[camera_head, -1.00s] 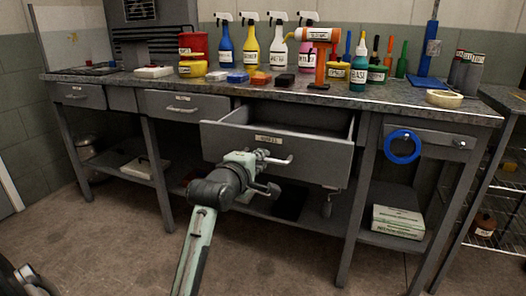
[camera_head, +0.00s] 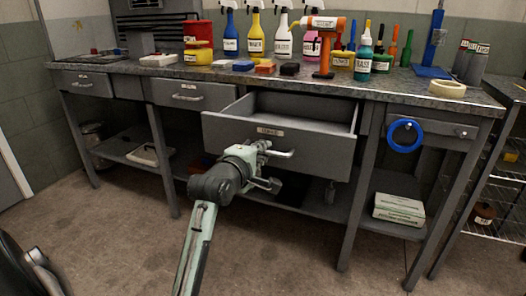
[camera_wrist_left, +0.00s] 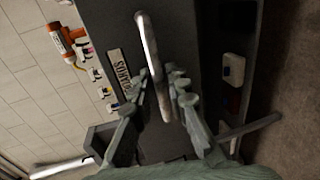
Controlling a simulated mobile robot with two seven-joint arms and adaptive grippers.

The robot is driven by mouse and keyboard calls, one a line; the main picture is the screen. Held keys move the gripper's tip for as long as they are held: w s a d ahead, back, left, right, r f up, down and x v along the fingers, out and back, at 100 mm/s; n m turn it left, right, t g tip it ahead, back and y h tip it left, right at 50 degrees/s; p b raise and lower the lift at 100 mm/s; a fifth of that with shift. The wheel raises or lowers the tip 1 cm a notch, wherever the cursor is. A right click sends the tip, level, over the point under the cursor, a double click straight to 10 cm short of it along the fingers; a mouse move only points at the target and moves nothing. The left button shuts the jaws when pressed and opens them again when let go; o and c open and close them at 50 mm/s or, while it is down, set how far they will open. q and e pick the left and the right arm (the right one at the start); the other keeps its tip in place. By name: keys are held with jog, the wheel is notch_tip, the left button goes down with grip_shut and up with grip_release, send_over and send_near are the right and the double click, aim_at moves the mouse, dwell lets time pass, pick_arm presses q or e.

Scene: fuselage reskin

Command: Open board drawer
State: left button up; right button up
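The board drawer (camera_head: 315,153) is the grey middle drawer of the workbench. It is pulled out, and its empty-looking inside shows from above. Its front has a white label (camera_head: 270,131), which reads like "BOARDS" in the left wrist view (camera_wrist_left: 119,76), and a pale bar handle (camera_head: 283,154). My left gripper (camera_head: 268,167) is at the handle with its fingers spread apart. In the left wrist view the handle (camera_wrist_left: 149,50) runs between the fingers, with some gap showing; contact is hard to tell. My right gripper is not in view.
The workbench top (camera_head: 130,69) carries spray bottles, an orange drill-like tool (camera_head: 325,45) and small boxes. Closed drawers (camera_head: 190,94) flank the open one. A blue ring (camera_head: 404,136) hangs on the right drawer. A box (camera_head: 399,210) lies on the lower shelf. The floor in front is clear.

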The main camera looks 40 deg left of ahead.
pick_arm(q)
jog(key=v, duration=0.7)
jog(key=shift+s, duration=0.2)
dwell(0.5)
jog(key=s+d+f+m+g+h, duration=0.1)
jog(key=d+f+m+g, duration=0.15)
jog(key=f, duration=0.35)
jog(key=s+d+f+m+g+p, duration=0.1)
jog(key=f+m, duration=0.3)
jog(key=f, duration=0.3)
jog(key=s+d+f+m+g+h, duration=0.1)
jog(key=d+f+m+g, duration=0.1)
jog(key=f+m, duration=0.3)
jog(key=s+d+f+m+g, duration=0.1)
jog(key=s+f+m+g, duration=0.2)
jog(key=s+f+m, duration=0.2)
jog(key=s+d+f+m+g+p, duration=0.1)
jog(key=s+d+f+m+g, duration=0.1)
jog(key=s+f+m, duration=0.4)
jog(key=s+f+g, duration=0.1)
jog(key=s+f, duration=0.4)
jog(key=f, duration=0.4)
jog(key=shift+s+d+f+g, duration=0.15)
jog(key=shift+f+g, duration=0.05)
jog(key=shift+g, duration=0.15)
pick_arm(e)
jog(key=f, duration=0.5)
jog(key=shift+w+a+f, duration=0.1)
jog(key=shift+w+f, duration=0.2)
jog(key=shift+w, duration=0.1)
